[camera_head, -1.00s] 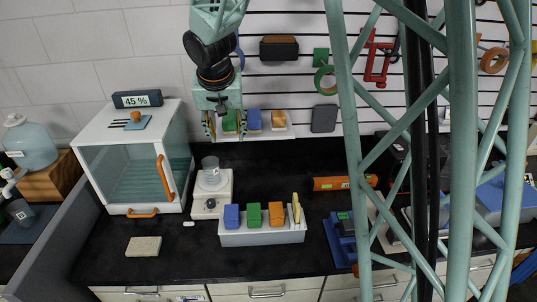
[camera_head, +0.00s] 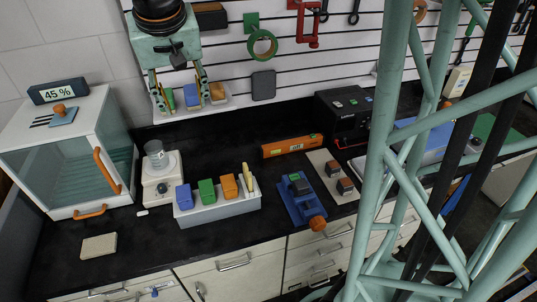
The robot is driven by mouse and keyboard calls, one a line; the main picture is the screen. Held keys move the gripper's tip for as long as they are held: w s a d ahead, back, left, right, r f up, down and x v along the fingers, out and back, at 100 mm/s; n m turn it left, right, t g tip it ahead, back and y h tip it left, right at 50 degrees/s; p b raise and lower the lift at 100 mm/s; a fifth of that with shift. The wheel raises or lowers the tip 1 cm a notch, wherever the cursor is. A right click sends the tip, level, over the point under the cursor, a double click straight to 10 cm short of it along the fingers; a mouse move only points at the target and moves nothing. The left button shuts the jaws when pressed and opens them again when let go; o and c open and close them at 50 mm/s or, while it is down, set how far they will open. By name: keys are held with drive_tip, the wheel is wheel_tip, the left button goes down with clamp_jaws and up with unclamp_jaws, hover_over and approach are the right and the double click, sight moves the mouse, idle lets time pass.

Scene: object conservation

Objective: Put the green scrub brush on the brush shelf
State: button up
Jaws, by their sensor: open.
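A green block-shaped item (camera_head: 206,191) stands in a grey bin (camera_head: 218,212) on the black bench, between a blue item (camera_head: 183,196) and an orange one (camera_head: 229,186). Another green item (camera_head: 168,98) stands at the left of a white wall shelf (camera_head: 222,101), beside a blue item (camera_head: 191,97) and an orange one (camera_head: 217,92). I cannot tell which green item is the scrub brush. My gripper (camera_head: 182,104) is open and points down, its fingers overlapping the wall shelf in the picture. Nothing shows held between them. Its depth from the shelf is unclear.
A glass-fronted cabinet (camera_head: 66,160) stands at the left. A scale with a beaker (camera_head: 157,157) is beside the bin. A blue device (camera_head: 300,200) and an orange level (camera_head: 292,146) lie to the right. Bare bench lies between the wall shelf and bin.

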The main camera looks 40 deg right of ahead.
drive_tip(key=s+r+n, duration=0.1)
drive_tip(key=s+r, duration=0.2)
drive_tip(key=s, duration=1.4)
drive_tip(key=s+r+n+y, duration=0.1)
drive_tip(key=s+r, duration=0.2)
drive_tip(key=s, duration=1.5)
drive_tip(key=shift+s+d+n, duration=0.2)
drive_tip(key=shift+d+n, duration=0.1)
drive_tip(key=shift+n, duration=0.1)
drive_tip(key=shift+w+r, duration=0.15)
drive_tip(key=shift+r, duration=0.05)
drive_tip(key=shift+f, duration=0.1)
drive_tip(key=shift+c, duration=0.4)
